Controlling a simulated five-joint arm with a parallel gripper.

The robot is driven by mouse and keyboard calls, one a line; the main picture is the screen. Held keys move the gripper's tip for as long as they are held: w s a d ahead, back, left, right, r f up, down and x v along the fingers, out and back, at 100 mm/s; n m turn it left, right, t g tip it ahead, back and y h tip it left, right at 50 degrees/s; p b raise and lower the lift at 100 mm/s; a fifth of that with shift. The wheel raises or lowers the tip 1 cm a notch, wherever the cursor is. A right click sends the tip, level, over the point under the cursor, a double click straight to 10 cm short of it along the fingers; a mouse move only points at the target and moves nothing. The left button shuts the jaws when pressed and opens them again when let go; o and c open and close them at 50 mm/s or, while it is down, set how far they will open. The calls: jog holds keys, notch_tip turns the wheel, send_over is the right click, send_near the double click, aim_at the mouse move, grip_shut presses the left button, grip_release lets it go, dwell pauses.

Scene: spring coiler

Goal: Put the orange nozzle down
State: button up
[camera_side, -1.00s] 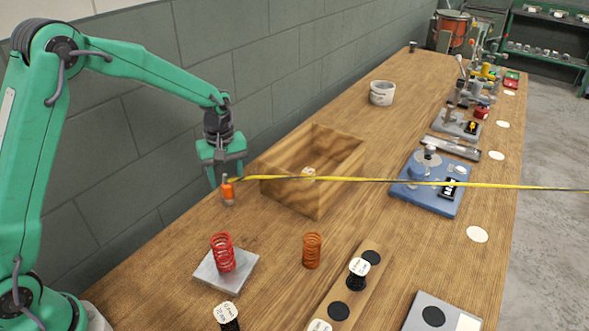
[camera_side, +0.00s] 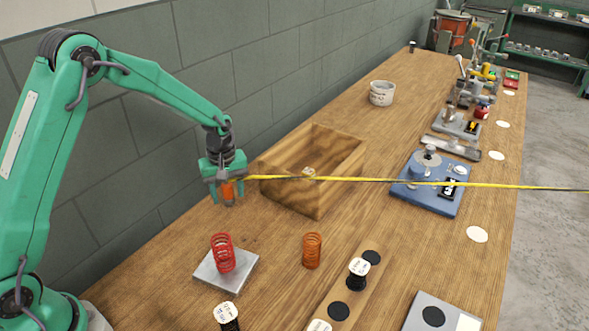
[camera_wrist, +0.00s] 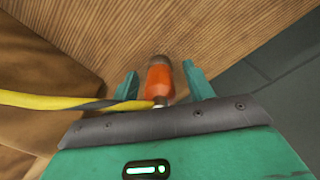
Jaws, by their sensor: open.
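The orange nozzle (camera_side: 228,190) is at the wall side of the bench, left of the wooden box, with a grey lower end. My gripper (camera_side: 228,199) has its fingers down on either side of it. In the wrist view the nozzle (camera_wrist: 160,77) lies between the two open fingers of my gripper (camera_wrist: 161,84), with gaps on both sides. A yellow and black hose (camera_side: 380,180) runs from beside the nozzle across the box and off to the right. Whether the nozzle's lower end touches the bench is hard to tell.
The open wooden box (camera_side: 330,188) stands close on the right. A red spring (camera_side: 222,255) on a metal plate (camera_side: 240,271) and an orange spring (camera_side: 312,250) stand in front. A blue fixture (camera_side: 437,200) is further right. Bare bench lies between the box and springs.

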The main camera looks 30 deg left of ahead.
grip_shut()
dwell(0.3)
jog(key=shift+r, duration=0.1)
jog(key=shift+r, duration=0.5)
notch_tip(320, 180, up, 3)
jog(key=shift+r, duration=0.15)
jog(key=s+d+r, duration=0.5)
jog(key=d+r, duration=0.1)
jog(key=d, duration=0.4)
jog(key=shift+s+d+r, duration=0.15)
jog(key=shift+s+r, duration=0.1)
jog(key=shift+r, duration=0.05)
